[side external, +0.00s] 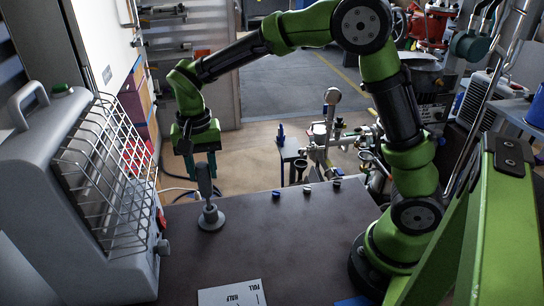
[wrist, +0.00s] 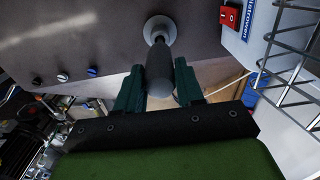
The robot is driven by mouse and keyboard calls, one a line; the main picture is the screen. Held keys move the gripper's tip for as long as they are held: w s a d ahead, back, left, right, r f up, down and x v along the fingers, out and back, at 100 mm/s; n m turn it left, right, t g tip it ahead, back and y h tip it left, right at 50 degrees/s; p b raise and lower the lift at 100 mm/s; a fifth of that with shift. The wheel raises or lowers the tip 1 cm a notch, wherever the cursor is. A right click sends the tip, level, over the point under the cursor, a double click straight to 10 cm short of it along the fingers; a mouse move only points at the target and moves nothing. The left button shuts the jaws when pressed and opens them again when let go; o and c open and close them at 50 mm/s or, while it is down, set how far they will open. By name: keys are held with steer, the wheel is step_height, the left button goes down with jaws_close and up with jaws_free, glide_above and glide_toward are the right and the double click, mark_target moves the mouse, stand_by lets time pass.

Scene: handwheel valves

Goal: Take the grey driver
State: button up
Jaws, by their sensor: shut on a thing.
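The grey driver (side external: 205,180) stands upright on the dark tabletop, its dark grey handle up and a lighter round flange (side external: 211,218) at its lower end. I cannot tell whether the flange is part of the driver or a stand under it. In the wrist view, the driver (wrist: 160,70) points away from me, its handle end between my fingers. My gripper (side external: 202,170) comes down from above and is shut on the upper handle. In the wrist view, the dark green fingers of my gripper (wrist: 159,72) lie on either side of the handle.
A grey heater-like box with a wire guard (side external: 105,180) stands close on the left. Several small knobs (side external: 306,189) line the far table edge. A printed white card (side external: 232,293) lies at the near edge. The tabletop (side external: 300,235) right of the driver is clear.

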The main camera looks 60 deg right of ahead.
steer(key=shift+r, duration=3.6)
